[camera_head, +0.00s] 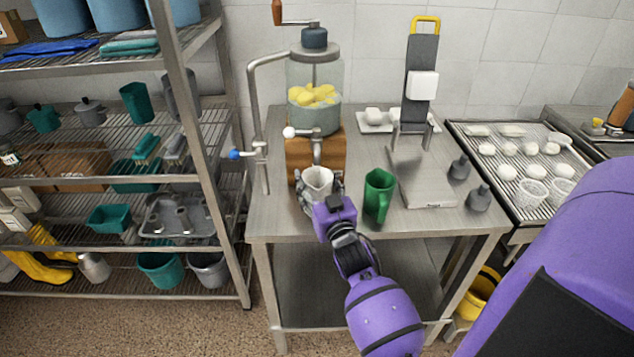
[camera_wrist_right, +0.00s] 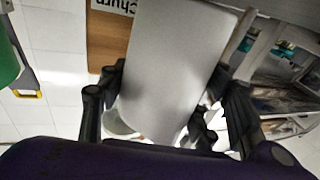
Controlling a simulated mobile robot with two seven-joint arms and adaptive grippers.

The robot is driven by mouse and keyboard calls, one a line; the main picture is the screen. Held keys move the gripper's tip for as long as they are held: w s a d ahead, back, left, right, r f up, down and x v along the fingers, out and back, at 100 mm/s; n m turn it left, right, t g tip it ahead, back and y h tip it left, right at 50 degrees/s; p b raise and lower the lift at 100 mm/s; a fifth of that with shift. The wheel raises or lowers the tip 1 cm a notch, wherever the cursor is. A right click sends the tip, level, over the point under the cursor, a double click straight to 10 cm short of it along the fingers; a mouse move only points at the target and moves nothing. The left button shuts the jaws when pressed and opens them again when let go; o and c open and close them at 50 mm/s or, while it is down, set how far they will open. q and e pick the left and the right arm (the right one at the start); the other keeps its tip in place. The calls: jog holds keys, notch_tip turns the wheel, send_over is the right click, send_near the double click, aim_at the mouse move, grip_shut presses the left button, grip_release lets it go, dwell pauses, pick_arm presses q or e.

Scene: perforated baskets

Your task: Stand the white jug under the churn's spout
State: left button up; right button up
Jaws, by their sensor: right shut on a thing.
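The white jug (camera_head: 318,180) is between the fingers of my right gripper (camera_head: 321,192), which is shut on it. It appears upright, in front of the churn's wooden base (camera_head: 300,158) and just below the spout (camera_head: 317,150) in the head view. I cannot tell whether it touches the table. The churn (camera_head: 315,112) has a clear vessel with yellow lumps inside and a crank on top. In the right wrist view the jug's pale wall (camera_wrist_right: 175,65) fills the space between the dark fingers, with the churn's label (camera_wrist_right: 115,5) behind it. My left gripper is not in view.
A green jug (camera_head: 379,194) stands just right of my right gripper on the steel table (camera_head: 275,215). A pipe with a blue-knobbed valve (camera_head: 237,154) stands left of the churn.

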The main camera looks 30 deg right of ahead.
jog(key=shift+f, duration=0.1)
jog(key=shift+f, duration=0.6)
jog(key=o, duration=1.2)
jog(key=shift+r, duration=0.1)
